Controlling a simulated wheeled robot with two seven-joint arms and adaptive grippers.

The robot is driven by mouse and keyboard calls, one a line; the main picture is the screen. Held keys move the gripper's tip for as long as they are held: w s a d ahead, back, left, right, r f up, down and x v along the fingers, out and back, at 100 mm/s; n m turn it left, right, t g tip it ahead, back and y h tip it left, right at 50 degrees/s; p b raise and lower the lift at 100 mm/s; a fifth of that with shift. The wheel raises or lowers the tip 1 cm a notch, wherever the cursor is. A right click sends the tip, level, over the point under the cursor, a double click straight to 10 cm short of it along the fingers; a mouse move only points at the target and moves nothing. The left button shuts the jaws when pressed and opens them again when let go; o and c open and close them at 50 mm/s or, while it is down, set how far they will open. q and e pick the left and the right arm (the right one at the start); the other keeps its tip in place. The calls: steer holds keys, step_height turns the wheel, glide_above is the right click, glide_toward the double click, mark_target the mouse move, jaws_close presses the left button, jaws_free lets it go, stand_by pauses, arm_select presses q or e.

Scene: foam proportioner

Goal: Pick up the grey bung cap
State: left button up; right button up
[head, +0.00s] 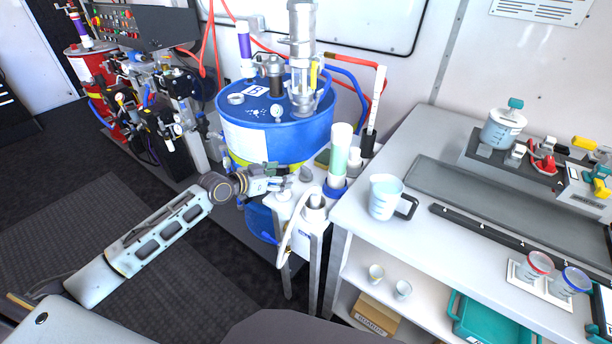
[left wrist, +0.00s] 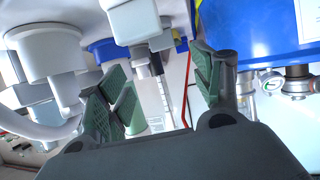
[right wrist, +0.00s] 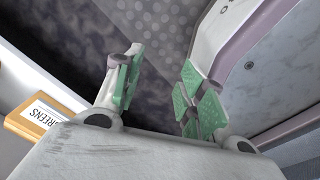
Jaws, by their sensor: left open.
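A small grey rounded piece (head: 306,174), which looks like the grey bung cap, sits on the white stand beside the blue drum. My left gripper (head: 284,181) is just left of it, low in front of the drum. In the left wrist view the left gripper (left wrist: 165,98) is open, with nothing held between its green pads. Pale grey and white parts show beyond the fingers there; I cannot tell which is the cap. My right gripper (right wrist: 158,92) is open and empty above the dark floor, outside the head view.
The blue drum (head: 262,138) with pump and fittings stands behind my left gripper. A clear tube with green liquid (head: 340,158) and a white bottle-like part (head: 314,200) stand close on the right. A grey bench (head: 450,230) with a measuring jug (head: 384,196) lies further right.

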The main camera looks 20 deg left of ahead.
mark_target(304, 170)
arm_select(q)
steer(key=shift+x, duration=0.75)
steer(key=shift+w+d+f, duration=0.25)
steer(key=shift+w+d, duration=0.1)
steer(key=shift+w, duration=0.25)
steer(key=shift+w+d+f, duration=0.25)
steer(key=shift+w+d, duration=0.1)
steer(key=shift+w, duration=0.25)
steer(key=shift+x, duration=1.2)
steer(key=shift+w+f, duration=0.1)
steer(key=shift+w+d+f, duration=0.2)
steer(key=shift+w, duration=0.2)
steer(key=shift+x, duration=2.05)
arm_select(e)
steer(key=shift+w+d, duration=0.1)
steer(key=shift+d, duration=0.4)
arm_select(q)
steer(key=shift+a, duration=0.15)
arm_select(e)
steer(key=shift+a, duration=0.2)
